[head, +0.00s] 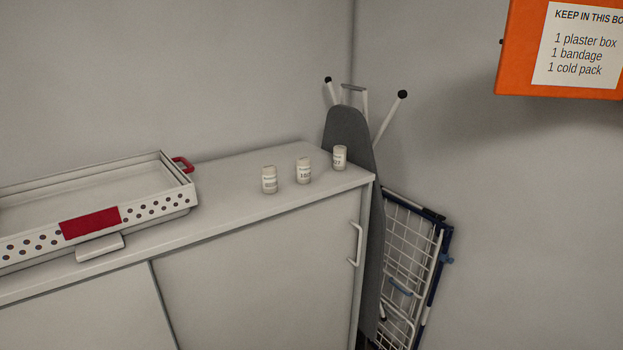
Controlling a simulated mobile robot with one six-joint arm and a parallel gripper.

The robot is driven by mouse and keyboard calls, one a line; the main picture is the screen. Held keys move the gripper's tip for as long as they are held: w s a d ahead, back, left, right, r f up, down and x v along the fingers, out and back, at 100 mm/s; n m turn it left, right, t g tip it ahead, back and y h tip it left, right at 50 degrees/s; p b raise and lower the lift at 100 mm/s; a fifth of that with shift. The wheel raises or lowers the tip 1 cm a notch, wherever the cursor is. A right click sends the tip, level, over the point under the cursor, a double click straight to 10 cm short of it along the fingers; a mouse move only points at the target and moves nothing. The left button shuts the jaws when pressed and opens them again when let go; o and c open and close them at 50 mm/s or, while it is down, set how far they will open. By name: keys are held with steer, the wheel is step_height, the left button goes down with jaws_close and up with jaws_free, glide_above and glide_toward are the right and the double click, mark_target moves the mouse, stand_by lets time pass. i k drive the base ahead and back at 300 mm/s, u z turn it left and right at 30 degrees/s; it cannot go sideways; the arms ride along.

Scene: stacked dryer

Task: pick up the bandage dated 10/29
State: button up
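Three small off-white cylinders with printed labels stand upright on top of a white cabinet, near its right end: a left one (269,180), a middle one (303,171) and a right one (340,158). They look like rolled bandages and stand apart from each other. Each label has a small top line and larger print below. The middle one's print seems to start with 10, but I cannot read any full date. I cannot tell which is dated 10/29. My gripper is not in view.
A white perforated tray (160,209) with red handle and red patch sits on the cabinet top (235,205) at left. A grey ironing board (350,125) and wire drying rack (400,260) lean beyond the right end. An orange box (515,60) hangs upper right.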

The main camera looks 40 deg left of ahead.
mark_target(302, 162)
steer(key=k, duration=1.35)
steer(key=u, duration=3.95)
steer(key=i, duration=0.1)
steer(key=z, duration=1.95)
steer(key=i, duration=1)
